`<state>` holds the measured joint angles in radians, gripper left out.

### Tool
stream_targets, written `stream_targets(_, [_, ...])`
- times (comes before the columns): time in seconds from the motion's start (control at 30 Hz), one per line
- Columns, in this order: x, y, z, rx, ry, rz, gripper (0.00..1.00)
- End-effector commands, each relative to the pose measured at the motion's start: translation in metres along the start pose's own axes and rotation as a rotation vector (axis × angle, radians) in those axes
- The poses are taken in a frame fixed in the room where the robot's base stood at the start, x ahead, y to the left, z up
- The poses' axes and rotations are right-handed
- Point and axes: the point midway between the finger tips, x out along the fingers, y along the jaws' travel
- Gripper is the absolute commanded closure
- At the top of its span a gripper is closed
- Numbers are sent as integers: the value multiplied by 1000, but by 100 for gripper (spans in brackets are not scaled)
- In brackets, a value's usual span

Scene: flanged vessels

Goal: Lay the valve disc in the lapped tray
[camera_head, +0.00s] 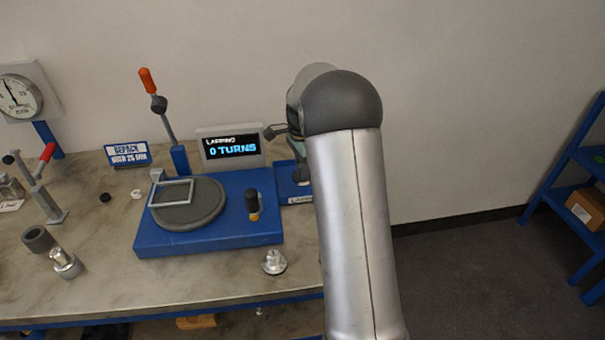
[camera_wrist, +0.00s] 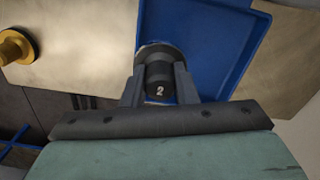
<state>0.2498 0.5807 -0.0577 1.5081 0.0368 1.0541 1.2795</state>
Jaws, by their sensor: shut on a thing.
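My gripper (camera_wrist: 160,88) is shut on a dark knob with a white "2", the stem of the valve disc (camera_wrist: 157,50). A pale grey rim of the disc shows past the knob in the wrist view. The disc is over the blue lapped tray (camera_wrist: 215,40); I cannot tell whether it touches the tray floor. In the head view, the tray (camera_head: 284,178) stands right of the lapping machine, its front label partly hidden by my arm. My gripper (camera_head: 301,176) is also mostly hidden there, low over the tray.
The blue lapping machine (camera_head: 150,240) with its round plate (camera_head: 200,212) is left of the tray; its display (camera_head: 232,147) reads 0 TURNS. A silver flanged part (camera_head: 273,262) stands on the bench in front. A brass part (camera_wrist: 16,46) shows at left in the wrist view.

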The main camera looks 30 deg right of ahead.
Motion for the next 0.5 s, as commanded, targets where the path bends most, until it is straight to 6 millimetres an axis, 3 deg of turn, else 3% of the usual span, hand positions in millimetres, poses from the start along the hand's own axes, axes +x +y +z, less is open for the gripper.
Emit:
stream_targets(0.33, [23, -19, -9, 0, 0, -1, 100])
stream_targets(0.5, [47, -18, -9, 1, -1, 2, 100])
